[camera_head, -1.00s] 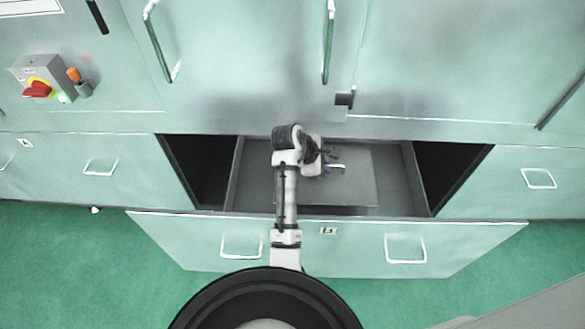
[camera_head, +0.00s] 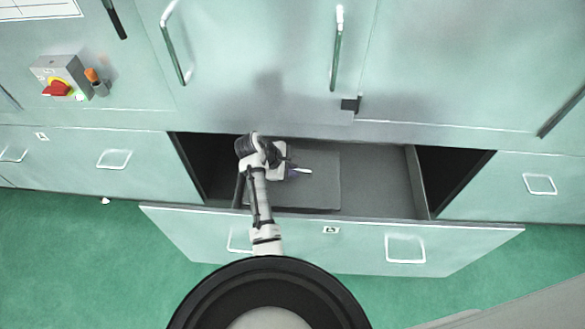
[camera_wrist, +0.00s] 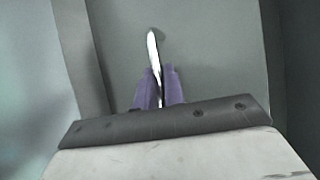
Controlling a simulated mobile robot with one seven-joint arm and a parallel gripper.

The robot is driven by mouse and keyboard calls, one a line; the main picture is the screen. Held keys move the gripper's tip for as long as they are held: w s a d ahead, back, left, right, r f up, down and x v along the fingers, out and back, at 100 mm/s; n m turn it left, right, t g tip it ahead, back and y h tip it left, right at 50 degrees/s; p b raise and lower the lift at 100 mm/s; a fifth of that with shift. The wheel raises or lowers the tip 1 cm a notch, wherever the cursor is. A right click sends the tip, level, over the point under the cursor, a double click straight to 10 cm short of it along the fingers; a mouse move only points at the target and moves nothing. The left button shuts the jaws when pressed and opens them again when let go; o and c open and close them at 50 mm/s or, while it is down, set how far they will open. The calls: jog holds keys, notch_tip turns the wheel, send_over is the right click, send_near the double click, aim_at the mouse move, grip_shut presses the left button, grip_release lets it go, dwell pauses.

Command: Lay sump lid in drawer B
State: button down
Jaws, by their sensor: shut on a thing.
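The sump lid (camera_head: 322,190) is a flat grey plate with a thin pale upright grip. It is over the left and middle of the open drawer B (camera_head: 418,178), inside its walls as seen from above. My gripper (camera_head: 290,173) is shut on the lid's grip. In the wrist view the purple fingers (camera_wrist: 158,88) clasp the pale grip, and the plate (camera_wrist: 215,60) spreads beyond them. The lid's left part is hidden behind my arm. I cannot tell whether the lid touches the drawer floor or hangs just above it.
The drawer front (camera_head: 331,255) with its label plate stands pulled out towards me. Bare drawer floor (camera_head: 380,185) shows right of the lid. Cabinet doors with long handles (camera_head: 336,48) rise behind. A switch box with a red knob (camera_head: 58,88) is at upper left.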

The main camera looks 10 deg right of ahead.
jog(key=shift+f, duration=0.2)
jog(key=shift+f, duration=0.4)
jog(key=shift+f, duration=0.2)
jog(key=c, duration=1.5)
grip_release()
jog(key=shift+r, duration=0.4)
jog(key=b+v, duration=0.1)
jog(key=v, duration=1.1)
jog(key=shift+b, duration=0.4)
jog(key=shift+a+r, duration=0.1)
